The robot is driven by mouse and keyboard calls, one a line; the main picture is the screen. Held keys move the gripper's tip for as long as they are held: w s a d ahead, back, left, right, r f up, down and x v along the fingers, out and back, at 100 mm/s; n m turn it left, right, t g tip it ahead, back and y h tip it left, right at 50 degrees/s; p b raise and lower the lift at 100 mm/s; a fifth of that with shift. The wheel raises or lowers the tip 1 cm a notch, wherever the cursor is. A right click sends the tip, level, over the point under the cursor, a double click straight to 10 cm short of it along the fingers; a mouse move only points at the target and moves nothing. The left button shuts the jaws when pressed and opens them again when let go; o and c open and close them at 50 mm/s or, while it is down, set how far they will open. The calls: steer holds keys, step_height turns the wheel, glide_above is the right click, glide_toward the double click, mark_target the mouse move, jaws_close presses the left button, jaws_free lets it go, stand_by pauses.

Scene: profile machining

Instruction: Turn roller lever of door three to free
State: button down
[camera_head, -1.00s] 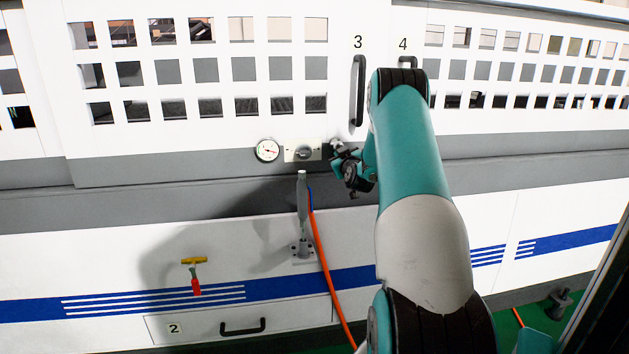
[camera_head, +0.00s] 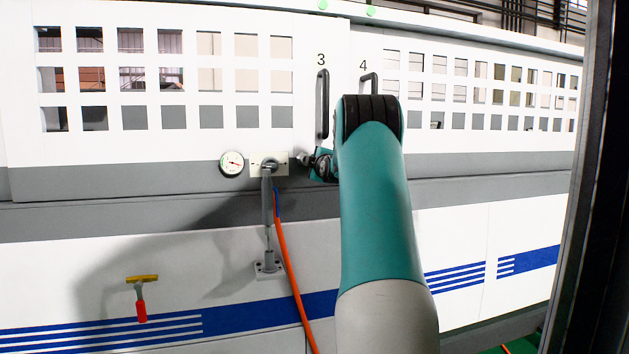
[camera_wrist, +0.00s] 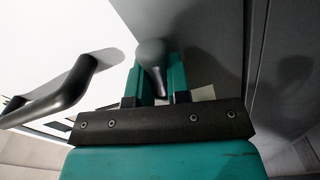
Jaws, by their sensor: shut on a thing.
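A dark grey lever with a rounded end (camera_wrist: 152,62) stands between the green fingers of my gripper (camera_wrist: 157,82) in the wrist view. My gripper is shut on this lever. In the head view my gripper (camera_head: 318,166) is at the grey band below the door marked 3, just right of a small plate with a knob (camera_head: 268,163). My arm hides part of it there, and the lever cannot be made out clearly. Door three's black vertical handle (camera_head: 323,105) is above the gripper; a black bar handle (camera_wrist: 62,98) is left of the fingers in the wrist view.
A round gauge (camera_head: 232,163) sits left of the plate. A grey post (camera_head: 267,215) with an orange hose (camera_head: 290,260) stands below it. Door four's handle (camera_head: 369,84) is partly behind my arm. A dark upright (camera_head: 598,180) borders the right.

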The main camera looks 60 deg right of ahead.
steer(key=shift+r+n+b, duration=0.2)
steer(key=shift+n+b, duration=0.45)
steer(key=shift+n, duration=0.1)
steer(key=shift+r+n+b, duration=0.15)
steer(key=shift+n+b, duration=0.5)
steer(key=shift+n, duration=0.1)
steer(key=shift+r, duration=0.15)
steer(key=c, duration=1.1)
jaws_free()
steer(key=shift+s, duration=0.15)
steer(key=b+v, duration=0.2)
steer(key=v, duration=1.5)
steer(key=shift+a, duration=0.15)
